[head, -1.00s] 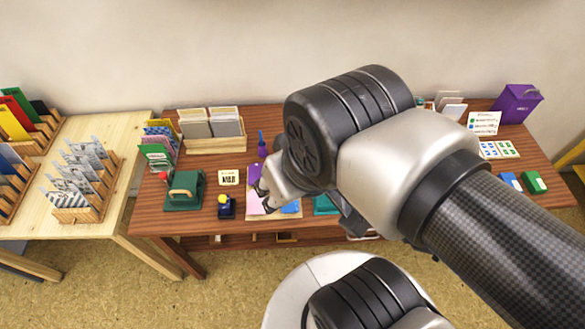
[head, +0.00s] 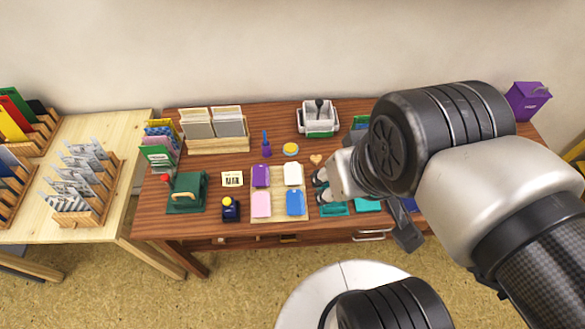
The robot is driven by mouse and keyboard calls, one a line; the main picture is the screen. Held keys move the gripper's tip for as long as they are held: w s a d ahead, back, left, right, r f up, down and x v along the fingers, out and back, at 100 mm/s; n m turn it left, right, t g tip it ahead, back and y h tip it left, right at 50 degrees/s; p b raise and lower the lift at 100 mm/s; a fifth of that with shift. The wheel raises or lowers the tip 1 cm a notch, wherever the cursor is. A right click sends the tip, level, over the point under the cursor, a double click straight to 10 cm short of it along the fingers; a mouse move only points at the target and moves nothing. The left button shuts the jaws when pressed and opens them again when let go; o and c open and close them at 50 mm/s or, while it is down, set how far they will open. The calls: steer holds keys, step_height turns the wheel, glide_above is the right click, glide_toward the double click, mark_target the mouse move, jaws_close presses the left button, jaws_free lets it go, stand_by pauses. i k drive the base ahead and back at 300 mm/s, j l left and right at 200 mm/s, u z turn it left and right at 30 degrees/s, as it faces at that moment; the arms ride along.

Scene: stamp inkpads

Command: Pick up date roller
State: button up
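My gripper (head: 321,187) hangs over the middle of the brown table, pointing left. Its two dark fingertips show apart, with nothing visible between them. It is just right of the tray of coloured pads and over the teal pads (head: 335,209). I cannot tell for sure which thing is the date roller. A small dark blue device with a yellow top (head: 230,208) stands at the front left. A green device with a tan handle and red knob (head: 186,192) stands left of it. My arm hides much of the table's right part.
A light tray (head: 280,215) holds purple, white, pink and blue pads. Behind are a purple bottle (head: 266,146), a yellow round tin (head: 291,149) and a grey-white container with a dark handle (head: 319,118). Card racks (head: 216,145) stand back left; a purple box (head: 528,101) stands far right.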

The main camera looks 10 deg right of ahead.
mark_target(229, 211)
steer(key=i+j+u, duration=0.1)
steer(key=j+u, duration=0.2)
steer(key=u, duration=0.15)
steer(key=i+j+u, duration=0.15)
steer(key=u, duration=0.3)
steer(key=i+j+u, duration=0.15)
steer(key=u, duration=0.25)
steer(key=i+j, duration=0.05)
steer(key=j, duration=0.05)
